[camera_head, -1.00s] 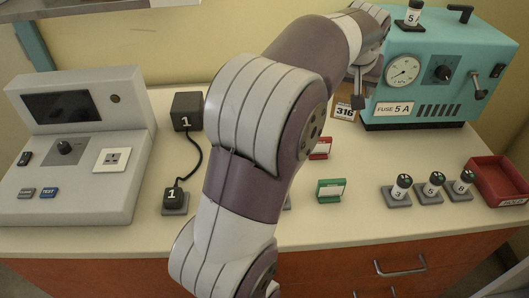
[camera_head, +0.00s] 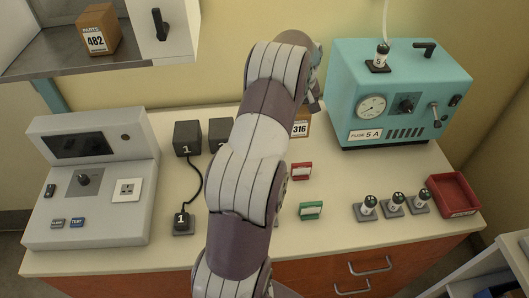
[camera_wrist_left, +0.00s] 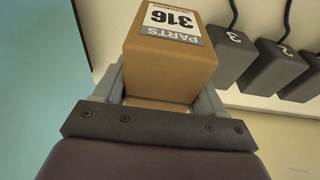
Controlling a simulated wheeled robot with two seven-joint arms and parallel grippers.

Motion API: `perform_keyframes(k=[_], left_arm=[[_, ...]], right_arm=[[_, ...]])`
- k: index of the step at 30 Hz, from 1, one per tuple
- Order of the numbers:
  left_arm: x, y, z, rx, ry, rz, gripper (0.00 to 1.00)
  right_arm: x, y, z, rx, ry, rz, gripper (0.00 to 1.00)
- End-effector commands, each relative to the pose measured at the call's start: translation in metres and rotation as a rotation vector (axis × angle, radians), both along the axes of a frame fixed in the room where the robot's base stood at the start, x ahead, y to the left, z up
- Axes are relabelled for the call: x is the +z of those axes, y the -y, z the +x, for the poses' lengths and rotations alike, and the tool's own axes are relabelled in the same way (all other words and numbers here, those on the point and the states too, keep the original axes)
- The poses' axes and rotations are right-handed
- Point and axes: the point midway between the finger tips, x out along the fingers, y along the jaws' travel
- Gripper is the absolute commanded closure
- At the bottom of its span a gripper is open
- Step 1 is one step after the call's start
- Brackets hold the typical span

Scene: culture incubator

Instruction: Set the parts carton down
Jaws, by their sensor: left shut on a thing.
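The brown parts carton marked 316 (camera_head: 301,128) shows in the head view behind my left arm, left of the teal machine. It also shows in the wrist view (camera_wrist_left: 168,65), label up, between the two fingers of my left gripper (camera_wrist_left: 162,92). The gripper is shut on its sides. My own arm hides most of the gripper and part of the carton in the head view. I cannot tell whether the carton's base touches the counter. My right gripper is not in view.
The teal machine (camera_head: 395,95) stands right of the carton. Dark numbered blocks (camera_head: 187,138) stand to its left. Red (camera_head: 301,171) and green (camera_head: 311,210) holders and numbered fuses (camera_head: 395,205) are in front. Another carton, 482 (camera_head: 98,30), sits on the upper shelf (camera_head: 100,62).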

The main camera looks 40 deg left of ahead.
Motion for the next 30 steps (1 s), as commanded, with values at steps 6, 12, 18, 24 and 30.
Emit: perform_keyframes(k=[6,12,18,24,30], left_arm=[[-0.042,0.001,-0.001,0.000,-0.002,-0.002,0.90],[-0.072,0.001,-0.001,-0.001,-0.004,-0.003,0.90],[-0.082,0.000,0.000,-0.002,0.000,0.000,0.90],[-0.087,0.001,-0.001,-0.002,-0.002,-0.001,0.27],[-0.085,0.001,-0.001,-0.002,-0.002,-0.001,0.04]], right_arm=[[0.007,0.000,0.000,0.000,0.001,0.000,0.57],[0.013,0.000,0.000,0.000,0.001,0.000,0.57],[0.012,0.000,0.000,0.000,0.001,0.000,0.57],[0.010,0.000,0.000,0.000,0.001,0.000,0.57],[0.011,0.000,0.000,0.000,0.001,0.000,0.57]])
